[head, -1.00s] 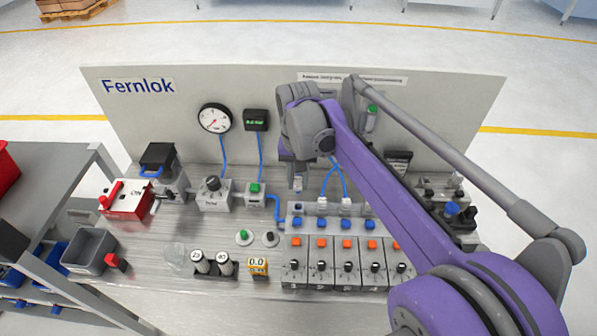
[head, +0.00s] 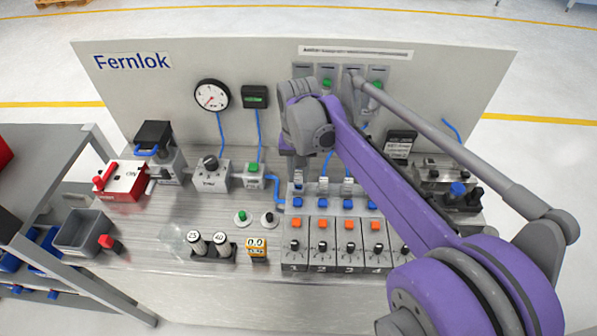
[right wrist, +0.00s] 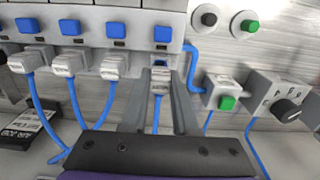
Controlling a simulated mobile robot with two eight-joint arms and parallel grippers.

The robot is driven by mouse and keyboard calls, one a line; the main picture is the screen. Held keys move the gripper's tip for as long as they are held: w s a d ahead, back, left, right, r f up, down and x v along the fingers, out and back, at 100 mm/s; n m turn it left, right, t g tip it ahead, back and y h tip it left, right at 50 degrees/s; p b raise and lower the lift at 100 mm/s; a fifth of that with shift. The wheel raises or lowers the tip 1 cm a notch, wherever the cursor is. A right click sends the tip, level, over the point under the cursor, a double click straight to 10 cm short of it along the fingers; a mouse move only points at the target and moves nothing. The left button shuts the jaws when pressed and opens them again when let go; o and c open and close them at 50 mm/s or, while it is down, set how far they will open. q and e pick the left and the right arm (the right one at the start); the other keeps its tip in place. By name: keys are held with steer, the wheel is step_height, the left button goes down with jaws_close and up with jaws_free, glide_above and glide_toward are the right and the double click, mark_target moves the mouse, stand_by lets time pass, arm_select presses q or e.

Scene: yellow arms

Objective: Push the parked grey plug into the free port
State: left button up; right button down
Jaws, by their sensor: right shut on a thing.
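My right gripper (head: 298,172) reaches down over the left end of the valve block (head: 285,228). In the right wrist view its two grey fingers (right wrist: 160,112) are shut on the grey plug (right wrist: 160,82). The plug points at the end port (right wrist: 161,62), directly below a blue button. The plug's front is at or close to the port mouth; I cannot tell whether it is inside. Several other pale plugs with blue hoses, such as one plug (right wrist: 115,65), sit in the neighbouring ports. My left gripper is in neither current view.
A green-button box (right wrist: 229,103) and a knob box (right wrist: 287,98) stand beside the held plug. A blue hose (right wrist: 191,75) curves close to the fingers. A round gauge (head: 211,95) hangs on the back panel. A red box (head: 121,183) stands at the left.

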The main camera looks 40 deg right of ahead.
arm_select(q)
steer(key=shift+r, duration=0.1)
steer(key=shift+s+f+b, duration=0.15)
steer(key=shift+f+b, duration=0.4)
steer(key=shift+f, duration=0.1)
arm_select(e)
steer(key=shift+f, duration=1.1)
steer(key=c, duration=0.6)
jaws_free()
steer(key=shift+r, duration=0.1)
step_height(320, 180, up, 9)
steer(key=p, duration=0.6)
arm_select(q)
step_height(320, 180, up, 7)
steer(key=w, duration=0.2)
